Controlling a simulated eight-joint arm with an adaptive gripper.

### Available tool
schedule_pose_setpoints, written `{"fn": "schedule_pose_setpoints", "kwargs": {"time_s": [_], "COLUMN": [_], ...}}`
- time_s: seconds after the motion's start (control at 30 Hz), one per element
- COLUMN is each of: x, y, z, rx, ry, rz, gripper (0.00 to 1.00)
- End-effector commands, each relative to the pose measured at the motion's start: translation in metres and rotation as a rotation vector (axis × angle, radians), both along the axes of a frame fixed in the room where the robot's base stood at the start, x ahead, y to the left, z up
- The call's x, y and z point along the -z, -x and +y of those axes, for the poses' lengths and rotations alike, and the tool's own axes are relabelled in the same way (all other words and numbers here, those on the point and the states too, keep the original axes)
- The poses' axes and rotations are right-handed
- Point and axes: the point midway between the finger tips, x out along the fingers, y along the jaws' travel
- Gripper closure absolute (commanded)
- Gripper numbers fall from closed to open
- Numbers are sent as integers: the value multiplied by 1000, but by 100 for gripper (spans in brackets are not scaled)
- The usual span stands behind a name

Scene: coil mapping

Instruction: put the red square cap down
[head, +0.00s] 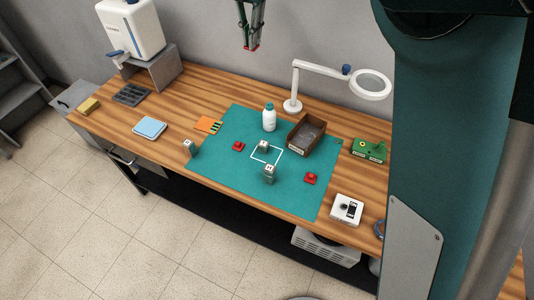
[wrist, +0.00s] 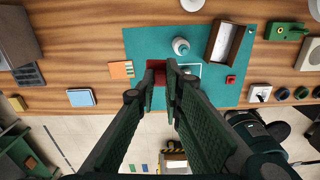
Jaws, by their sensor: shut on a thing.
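Two more red pieces lie on the green mat (head: 225,125): a left red piece (head: 238,146) and a right red piece (head: 311,178).
On the mat stand a white bottle (head: 269,119), a brown bin (head: 305,135), a grey block (head: 263,146) at a white square outline and another block (head: 269,175) near the front. A third block (head: 190,149) stands left. A magnifier lamp (head: 292,104) rises behind.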

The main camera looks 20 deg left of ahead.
Motion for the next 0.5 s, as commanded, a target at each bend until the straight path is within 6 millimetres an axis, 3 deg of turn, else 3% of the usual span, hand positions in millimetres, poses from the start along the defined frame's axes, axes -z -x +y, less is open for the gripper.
{"fn": "schedule_pose_setpoints", "kwargs": {"time_s": [0.23,0.5], "x": [1,53], "y": [27,25], "z": [39,36], "rx": [-77,-72], "ry": [0,0], "rz": [0,0], "gripper": [97,97]}}
